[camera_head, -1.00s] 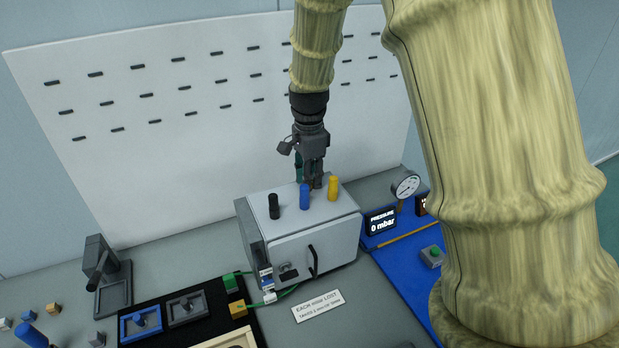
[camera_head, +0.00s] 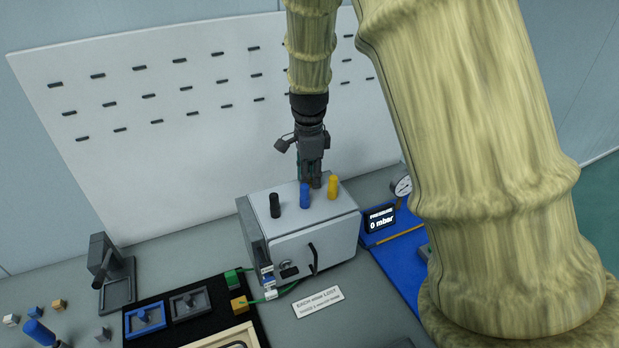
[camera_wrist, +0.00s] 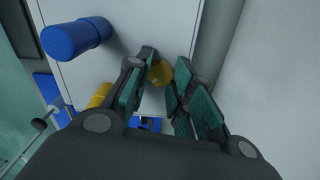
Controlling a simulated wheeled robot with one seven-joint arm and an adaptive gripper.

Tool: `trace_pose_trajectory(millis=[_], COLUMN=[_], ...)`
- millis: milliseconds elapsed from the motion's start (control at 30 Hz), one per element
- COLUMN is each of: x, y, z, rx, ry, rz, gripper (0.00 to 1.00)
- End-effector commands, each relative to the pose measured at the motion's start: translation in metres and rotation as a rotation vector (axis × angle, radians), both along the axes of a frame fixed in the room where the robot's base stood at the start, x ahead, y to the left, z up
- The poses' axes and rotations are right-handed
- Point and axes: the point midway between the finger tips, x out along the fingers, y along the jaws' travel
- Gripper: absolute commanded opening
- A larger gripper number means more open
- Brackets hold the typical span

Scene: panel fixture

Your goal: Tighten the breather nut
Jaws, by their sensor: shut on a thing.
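The grey box (camera_head: 305,240) stands on the bench, with black, blue and yellow upright pegs on its top. My gripper (camera_head: 312,183) points down at the back of the box top, behind the blue peg (camera_head: 305,196) and yellow peg (camera_head: 333,188). In the wrist view, the green-padded fingers of my gripper (camera_wrist: 168,85) are closed around a small brass-coloured round piece, which looks like the breather nut (camera_wrist: 159,73). The fingers hide part of its sides. In the head view the nut is hidden behind the pegs and fingers.
The blue peg (camera_wrist: 75,38) and yellow peg (camera_wrist: 98,95) stand close beside the fingers. A pressure display (camera_head: 381,219) reading 0 mbar and a gauge (camera_head: 402,187) are to the right. A white slotted board (camera_head: 200,140) rises behind.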

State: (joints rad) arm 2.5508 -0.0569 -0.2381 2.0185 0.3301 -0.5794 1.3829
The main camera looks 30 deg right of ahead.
Motion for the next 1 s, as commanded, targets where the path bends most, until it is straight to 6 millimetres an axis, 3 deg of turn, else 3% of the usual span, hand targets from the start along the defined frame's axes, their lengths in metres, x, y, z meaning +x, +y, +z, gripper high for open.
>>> trace_pose_trajectory(millis=[600,1000], x=[-0.0001,0.0001], y=[0.0000,0.0001], z=[0.0013,0.0000], rx=[-0.001,0.000], ry=[0.000,-0.001], rz=[-0.210,-0.233], gripper=[0.00,0.00])
